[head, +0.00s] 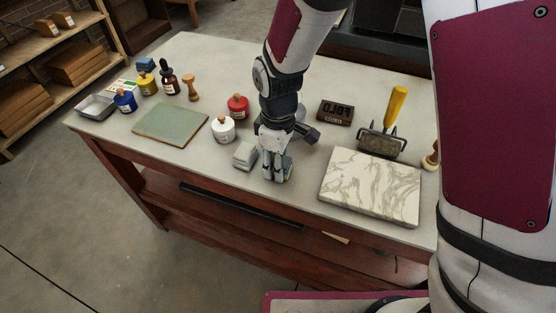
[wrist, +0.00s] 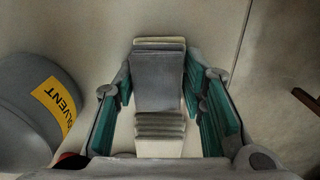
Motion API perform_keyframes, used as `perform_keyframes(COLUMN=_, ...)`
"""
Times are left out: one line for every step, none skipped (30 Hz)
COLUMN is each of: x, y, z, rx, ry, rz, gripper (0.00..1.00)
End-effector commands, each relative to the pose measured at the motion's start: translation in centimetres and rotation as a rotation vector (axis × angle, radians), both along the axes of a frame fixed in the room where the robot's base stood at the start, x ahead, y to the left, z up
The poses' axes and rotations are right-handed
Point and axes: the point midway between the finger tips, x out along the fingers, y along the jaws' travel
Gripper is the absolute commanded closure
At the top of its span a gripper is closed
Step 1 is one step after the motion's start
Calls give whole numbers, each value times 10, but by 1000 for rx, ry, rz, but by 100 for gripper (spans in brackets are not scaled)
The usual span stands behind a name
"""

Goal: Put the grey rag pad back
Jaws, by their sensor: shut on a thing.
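My gripper (head: 277,178) points down near the front middle of the table. In the wrist view its green-padded fingers (wrist: 160,100) are shut on a grey layered pad (wrist: 158,82), the grey rag pad. In the head view the fingers mostly hide this pad. A second light-grey layered stack (head: 245,155) sits on the table just left of the gripper; it also shows in the wrist view (wrist: 160,125), below the held pad. I cannot tell whether the held pad touches the table.
A grey can labelled SOLVENT (wrist: 38,105) stands close behind the gripper. A white jar (head: 223,129) and a red jar (head: 238,106) stand to the left. A marbled slab (head: 371,187) lies to the right. The table's front edge is near.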

Motion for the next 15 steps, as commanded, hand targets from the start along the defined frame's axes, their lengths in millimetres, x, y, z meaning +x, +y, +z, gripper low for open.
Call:
perform_keyframes(x=0, y=0, z=-1, rx=2, ry=-2, rz=0, gripper=93)
perform_keyframes(x=1, y=0, z=0, rx=1, ry=-3, rz=0, gripper=93)
perform_keyframes(x=0, y=0, z=0, rx=1, ry=-3, rz=0, gripper=93)
perform_keyframes(x=0, y=0, z=0, rx=1, ry=-3, rz=0, gripper=93)
perform_keyframes(x=0, y=0, z=0, rx=1, ry=-3, rz=0, gripper=93)
perform_keyframes(x=0, y=0, z=0, rx=1, ry=-3, rz=0, gripper=93)
perform_keyframes(x=0, y=0, z=0, rx=2, ry=-2, rz=0, gripper=93)
perform_keyframes(x=0, y=0, z=-1, rx=2, ry=-2, rz=0, gripper=93)
perform_keyframes(x=0, y=0, z=-3, rx=2, ry=-2, rz=0, gripper=93)
perform_keyframes(x=1, y=0, z=-3, rx=2, ry=-2, rz=0, gripper=93)
perform_keyframes(x=0, y=0, z=-3, rx=2, ry=-2, rz=0, gripper=58)
perform_keyframes(x=0, y=0, z=-3, rx=2, ry=-2, rz=0, gripper=49)
perform_keyframes(x=0, y=0, z=-3, rx=2, ry=-2, rz=0, gripper=42)
perform_keyframes(x=0, y=0, z=-3, rx=2, ry=-2, rz=0, gripper=42)
perform_keyframes(x=0, y=0, z=-3, rx=2, ry=-2, rz=0, gripper=42)
